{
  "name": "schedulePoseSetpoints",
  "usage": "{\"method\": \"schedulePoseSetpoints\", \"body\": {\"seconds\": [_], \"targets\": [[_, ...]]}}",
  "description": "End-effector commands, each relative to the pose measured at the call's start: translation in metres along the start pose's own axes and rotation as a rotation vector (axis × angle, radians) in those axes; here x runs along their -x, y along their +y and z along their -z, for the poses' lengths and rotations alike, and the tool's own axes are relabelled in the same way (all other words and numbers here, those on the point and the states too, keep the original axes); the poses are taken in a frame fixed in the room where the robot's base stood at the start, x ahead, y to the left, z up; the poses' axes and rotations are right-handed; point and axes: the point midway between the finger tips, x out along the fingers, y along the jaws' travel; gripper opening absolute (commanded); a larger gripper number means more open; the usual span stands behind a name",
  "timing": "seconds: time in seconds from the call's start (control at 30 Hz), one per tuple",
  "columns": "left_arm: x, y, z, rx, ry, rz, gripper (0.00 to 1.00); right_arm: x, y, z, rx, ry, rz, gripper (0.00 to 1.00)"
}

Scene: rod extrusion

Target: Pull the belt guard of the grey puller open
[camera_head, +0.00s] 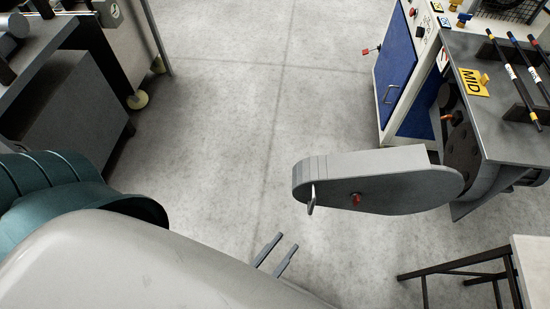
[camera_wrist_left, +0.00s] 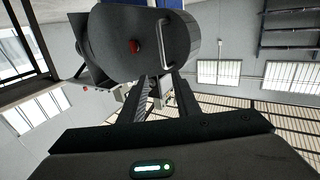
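The grey belt guard (camera_head: 400,178) is a long rounded cover that juts left from the puller (camera_head: 465,145) in the head view. A bar handle (camera_head: 311,198) is at its left end, with a red knob (camera_head: 355,199) on its near face. My left gripper (camera_head: 288,243) is open and empty, below and left of the handle and apart from it. My right gripper is not in view.
A blue-doored cabinet (camera_head: 396,75) stands behind the guard. Marked rods (camera_head: 515,80) and a yellow MID sign (camera_head: 473,82) are on the puller's top. A table frame (camera_head: 460,270) is at the lower right. Bare floor (camera_head: 250,110) lies left of the guard.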

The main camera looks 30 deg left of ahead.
Motion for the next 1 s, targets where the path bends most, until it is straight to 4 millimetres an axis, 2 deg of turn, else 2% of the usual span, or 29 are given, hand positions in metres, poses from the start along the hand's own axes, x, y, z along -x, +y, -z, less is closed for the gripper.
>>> {"method": "schedulePoseSetpoints", "body": {"seconds": [0.1,0.3,0.87,1.0], "targets": [[0.015,0.0,-0.001,0.0,-0.002,0.0,0.29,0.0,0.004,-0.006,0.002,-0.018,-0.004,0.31],[0.026,0.0,0.0,0.0,0.0,-0.001,0.29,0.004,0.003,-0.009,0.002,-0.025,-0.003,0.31],[0.026,0.0,0.0,0.0,0.0,-0.001,0.29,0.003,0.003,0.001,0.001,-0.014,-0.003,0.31],[0.023,0.0,-0.007,0.001,-0.02,-0.006,0.29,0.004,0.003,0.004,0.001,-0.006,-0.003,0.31]]}}
